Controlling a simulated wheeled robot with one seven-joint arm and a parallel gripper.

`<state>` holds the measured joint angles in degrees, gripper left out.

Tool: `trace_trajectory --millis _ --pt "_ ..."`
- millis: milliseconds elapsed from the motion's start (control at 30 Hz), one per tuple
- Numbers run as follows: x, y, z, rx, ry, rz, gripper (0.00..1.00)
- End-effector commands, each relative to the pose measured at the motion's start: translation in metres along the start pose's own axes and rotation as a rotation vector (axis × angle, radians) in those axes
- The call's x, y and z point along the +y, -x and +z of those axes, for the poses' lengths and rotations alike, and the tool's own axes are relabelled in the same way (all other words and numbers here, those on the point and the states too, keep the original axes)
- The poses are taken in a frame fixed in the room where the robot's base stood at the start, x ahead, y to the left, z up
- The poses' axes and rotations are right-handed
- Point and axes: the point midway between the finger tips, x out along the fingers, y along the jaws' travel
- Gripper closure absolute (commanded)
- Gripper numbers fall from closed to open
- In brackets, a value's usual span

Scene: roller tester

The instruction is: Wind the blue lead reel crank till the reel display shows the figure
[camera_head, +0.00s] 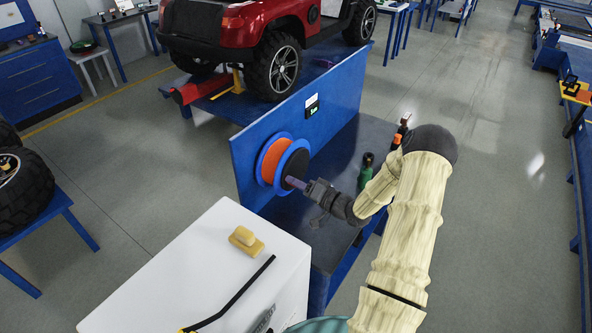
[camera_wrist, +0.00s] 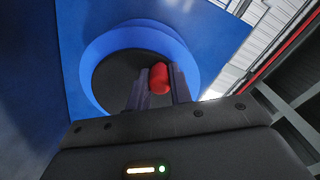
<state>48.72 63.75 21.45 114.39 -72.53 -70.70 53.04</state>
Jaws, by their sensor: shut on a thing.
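The blue reel (camera_head: 294,163) with an orange lead wound on it is mounted on a blue upright panel (camera_head: 345,100). My gripper (camera_head: 294,182) reaches in from the right at the reel's dark front face. In the wrist view the reel's blue rim (camera_wrist: 95,75) surrounds a dark disc. A red crank knob (camera_wrist: 159,77) sits between my fingers (camera_wrist: 158,88), which are shut on it. The rest of the crank is hidden behind the gripper. The reel display (camera_head: 312,111) is a small dark box with green characters, too small to read, under a white label.
A white-topped cabinet (camera_head: 200,255) with a yellow block (camera_head: 245,241) stands in front of the reel. Green and orange-topped bottles (camera_head: 366,170) stand on the bench behind my forearm. A red vehicle (camera_head: 240,30) stands on a blue platform behind the panel.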

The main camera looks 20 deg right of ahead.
Motion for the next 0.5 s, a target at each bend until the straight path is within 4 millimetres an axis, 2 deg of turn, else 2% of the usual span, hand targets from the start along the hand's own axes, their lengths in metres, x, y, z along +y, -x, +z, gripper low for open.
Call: trace_trajectory --millis 167,500 --pt "-0.003 -0.001 -0.003 0.002 -0.020 -0.003 1.00" --pt "-0.011 0.000 -0.014 0.000 -0.211 -0.002 1.00"
